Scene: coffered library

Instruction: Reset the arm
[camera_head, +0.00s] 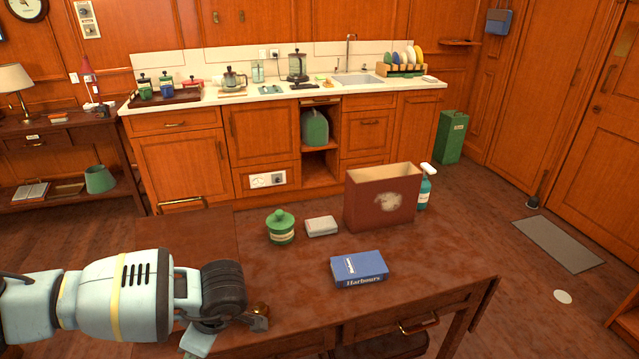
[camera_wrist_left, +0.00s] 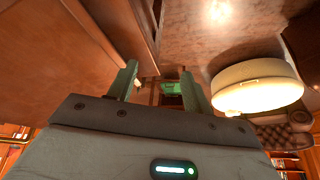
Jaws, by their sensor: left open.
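My left arm comes in from the left in the head view. Its gripper (camera_head: 230,332) is at the near left part of the brown table (camera_head: 285,290), pointing down by the near edge. In the left wrist view the two fingers (camera_wrist_left: 160,86) stand apart with nothing held between them. A small shiny amber-brown object (camera_head: 260,310) shows right beside a finger; I cannot tell whether they touch. My right gripper is in neither view.
On the table are a green lidded jar (camera_head: 281,228), a pale small box (camera_head: 321,226), a blue book (camera_head: 359,268), an open brown box (camera_head: 382,198) and a spray bottle (camera_head: 425,188). A pale round object (camera_wrist_left: 257,88) is close to the gripper in the wrist view.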

